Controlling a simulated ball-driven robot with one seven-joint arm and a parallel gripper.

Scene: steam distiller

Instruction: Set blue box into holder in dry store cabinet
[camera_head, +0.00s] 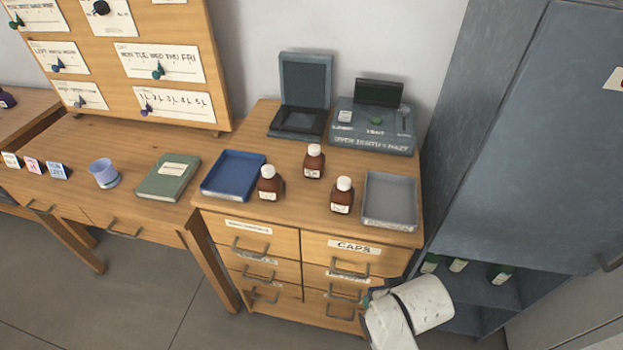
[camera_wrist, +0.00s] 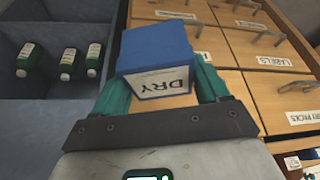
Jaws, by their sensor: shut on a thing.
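The blue box (camera_wrist: 155,48) with a white label reading "DRY" is between the two green fingers of my gripper (camera_wrist: 163,85) in the wrist view. The fingers press on its sides, and the label faces the wrist camera. In the head view, my white arm end hides most of the gripper and box, low in front of the drawers. A grey-blue cabinet (camera_head: 530,150) stands at the right, with its lower shelf open. It also shows in the wrist view (camera_wrist: 60,95). I cannot make out a holder or a cabinet name.
Several green bottles (camera_head: 459,265) are in the cabinet's lower part. A wooden drawer unit (camera_head: 300,245) stands left of the cabinet. On it are a blue tray (camera_head: 233,174), a grey tray (camera_head: 390,200), brown bottles (camera_head: 314,162) and a scale (camera_head: 300,95). Open floor (camera_head: 130,290) lies at left.

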